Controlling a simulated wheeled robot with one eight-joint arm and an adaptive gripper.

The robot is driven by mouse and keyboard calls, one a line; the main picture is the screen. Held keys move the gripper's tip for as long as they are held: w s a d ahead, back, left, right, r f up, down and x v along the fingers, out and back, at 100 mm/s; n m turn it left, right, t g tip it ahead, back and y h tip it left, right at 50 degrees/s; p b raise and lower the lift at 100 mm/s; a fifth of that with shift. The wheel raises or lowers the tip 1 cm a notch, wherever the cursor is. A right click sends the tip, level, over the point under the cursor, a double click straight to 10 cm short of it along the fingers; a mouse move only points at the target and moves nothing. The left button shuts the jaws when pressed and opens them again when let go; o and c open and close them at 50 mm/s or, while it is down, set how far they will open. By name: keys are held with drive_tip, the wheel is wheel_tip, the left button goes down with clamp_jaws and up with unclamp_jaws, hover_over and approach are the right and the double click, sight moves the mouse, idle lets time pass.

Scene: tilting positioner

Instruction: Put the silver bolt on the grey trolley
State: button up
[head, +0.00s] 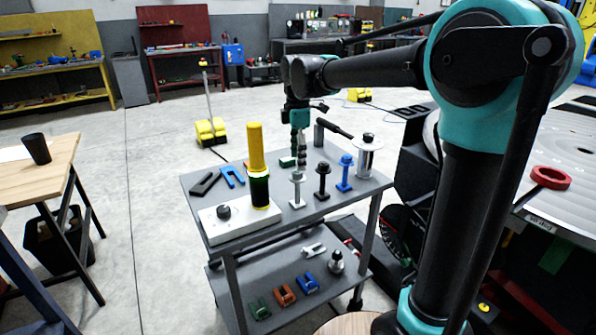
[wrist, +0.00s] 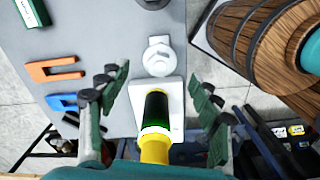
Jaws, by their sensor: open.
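The silver bolt (head: 297,190) stands upright on the top of the grey trolley (head: 330,212), at the near end of a row with a black bolt (head: 322,181) and a blue bolt (head: 345,173). In the wrist view the silver bolt (wrist: 158,58) shows from above, ahead of the fingers, on the grey trolley top (wrist: 95,32). My gripper (head: 300,160) hangs over the trolley, above or behind the silver bolt; the exact gap is unclear. In the wrist view my gripper (wrist: 160,108) is open, its green-padded fingers wide apart with nothing gripped.
Blue (head: 232,176) and black forked pieces, a hammer-like tool (head: 333,129) and a black-capped jar (head: 367,150) share the top. The lower shelf holds several small parts.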

wheel_tip(320, 180, up, 5)
drive_tip(key=s+d+f+m+t, duration=0.1)
drive_tip(key=s+d+f+m, duration=0.2)
drive_tip(key=d+f+m, duration=0.3)
drive_tip(key=s+d+f+m+t, duration=0.1)
drive_tip(key=s+d+f+m, duration=0.3)
drive_tip(key=d+f, duration=0.45)
drive_tip(key=s+d+f+m+t, duration=0.2)
drive_tip(key=s+d+f+m, duration=0.7)
drive_tip(key=s+f+m, duration=0.2)
drive_tip(key=shift+s+d+f, duration=0.15)
drive_tip(key=shift+s+f, duration=0.15)
drive_tip(key=shift+f, duration=0.15)
